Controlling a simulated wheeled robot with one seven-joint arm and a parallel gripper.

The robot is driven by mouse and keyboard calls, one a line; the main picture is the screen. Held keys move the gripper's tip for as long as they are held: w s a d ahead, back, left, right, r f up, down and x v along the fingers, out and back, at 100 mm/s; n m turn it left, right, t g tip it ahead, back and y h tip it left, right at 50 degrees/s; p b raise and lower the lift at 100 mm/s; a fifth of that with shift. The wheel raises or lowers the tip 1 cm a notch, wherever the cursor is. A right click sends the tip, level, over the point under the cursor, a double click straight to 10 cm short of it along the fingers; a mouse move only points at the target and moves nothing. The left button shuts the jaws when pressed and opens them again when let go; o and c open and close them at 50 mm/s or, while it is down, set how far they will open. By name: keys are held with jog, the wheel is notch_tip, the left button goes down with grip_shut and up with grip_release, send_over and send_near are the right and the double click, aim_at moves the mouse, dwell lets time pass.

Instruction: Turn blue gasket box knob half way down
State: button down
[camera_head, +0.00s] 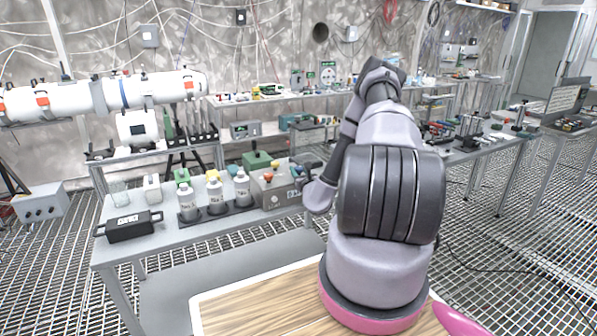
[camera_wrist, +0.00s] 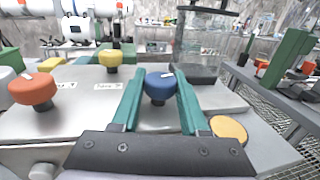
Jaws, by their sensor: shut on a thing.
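The blue knob (camera_wrist: 161,88) stands on the grey metal top of the gasket box (camera_wrist: 80,112) in the wrist view. A white mark shows on its top. My gripper (camera_wrist: 158,80) has teal fingers on the left and right of the blue knob and is shut on it. An orange knob (camera_wrist: 33,89) is at the left, and a yellow knob (camera_wrist: 111,59) is farther back. In the head view the gasket box (camera_head: 272,192) sits at the right end of the near table; I cannot make out the blue knob there.
White bottles (camera_head: 215,193) stand in a dark holder left of the box. A black case (camera_head: 129,227) lies at the table's left.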

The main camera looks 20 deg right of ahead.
jog(key=shift+m+g+h, duration=0.6)
jog(key=shift+m+h, duration=0.5)
jog(key=shift+h, duration=0.5)
jog(key=shift+m+g+h, duration=0.6)
jog(key=shift+m+h, duration=0.5)
jog(key=shift+h, duration=0.5)
jog(key=shift+c, duration=2.1)
grip_release()
jog(key=v, duration=1)
jog(key=shift+s+a, duration=0.25)
jog(key=shift+s, duration=0.05)
